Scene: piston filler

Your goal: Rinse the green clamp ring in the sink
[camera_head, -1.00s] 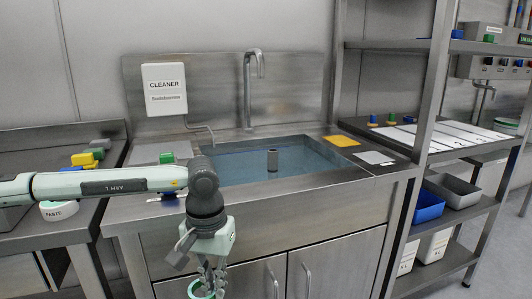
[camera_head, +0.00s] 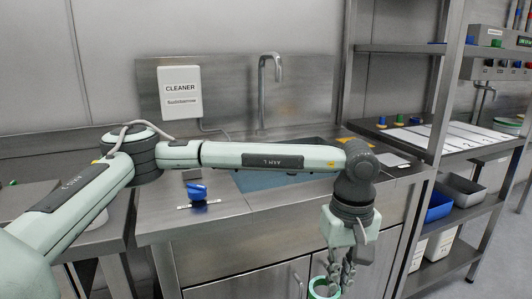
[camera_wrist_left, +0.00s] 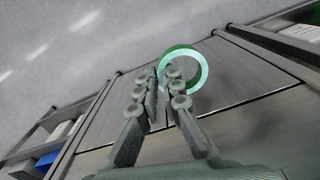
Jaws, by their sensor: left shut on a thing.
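The green clamp ring (camera_head: 324,288) hangs from the fingertips of my left gripper (camera_head: 338,272), in front of the sink cabinet and below the counter's front edge. In the left wrist view the ring (camera_wrist_left: 184,70) sits at the tips of my left gripper (camera_wrist_left: 158,88), which is shut on its rim. The sink (camera_head: 262,181) holds blue water and lies behind my left arm, which hides much of the basin. The tap (camera_head: 262,90) stands upright at the back of the sink. My right gripper is not in view.
A white cleaner dispenser (camera_head: 180,92) hangs on the splashback. A blue-handled part (camera_head: 197,192) stands on the counter left of the sink. A steel shelf rack (camera_head: 436,110) stands close on the right, with blue (camera_head: 438,205) and grey bins.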

